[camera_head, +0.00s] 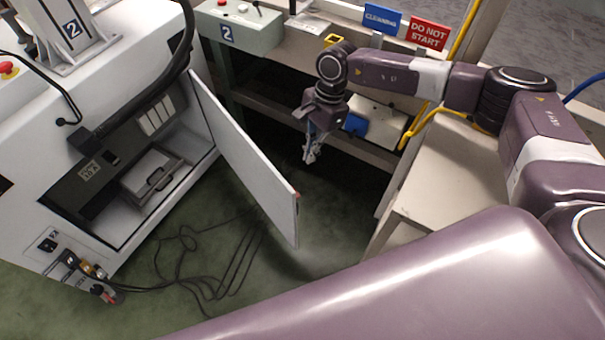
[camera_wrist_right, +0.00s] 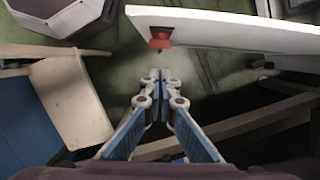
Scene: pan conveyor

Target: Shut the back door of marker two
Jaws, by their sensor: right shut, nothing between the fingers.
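Marker two is the white machine (camera_head: 30,120) at the left of the head view, with a "2" label on top. Its back door (camera_head: 245,155) stands wide open, swung out over the green floor. The opening shows a dark interior with a grey drawer-like box. My right gripper (camera_head: 310,157) is shut and empty, right of the door and apart from it. In the right wrist view, the gripper (camera_wrist_right: 161,78) points down at the floor; the white door (camera_wrist_right: 235,30) with a red latch (camera_wrist_right: 160,38) lies beyond its fingertips. My left gripper is not in view.
Black cables (camera_head: 205,260) lie on the floor below the opening. A beige cabinet (camera_head: 440,175) stands right of the door, with free floor between. A conveyor frame (camera_head: 300,47) with a "2" control box (camera_head: 240,27) runs behind. Blue and red signs stand on it.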

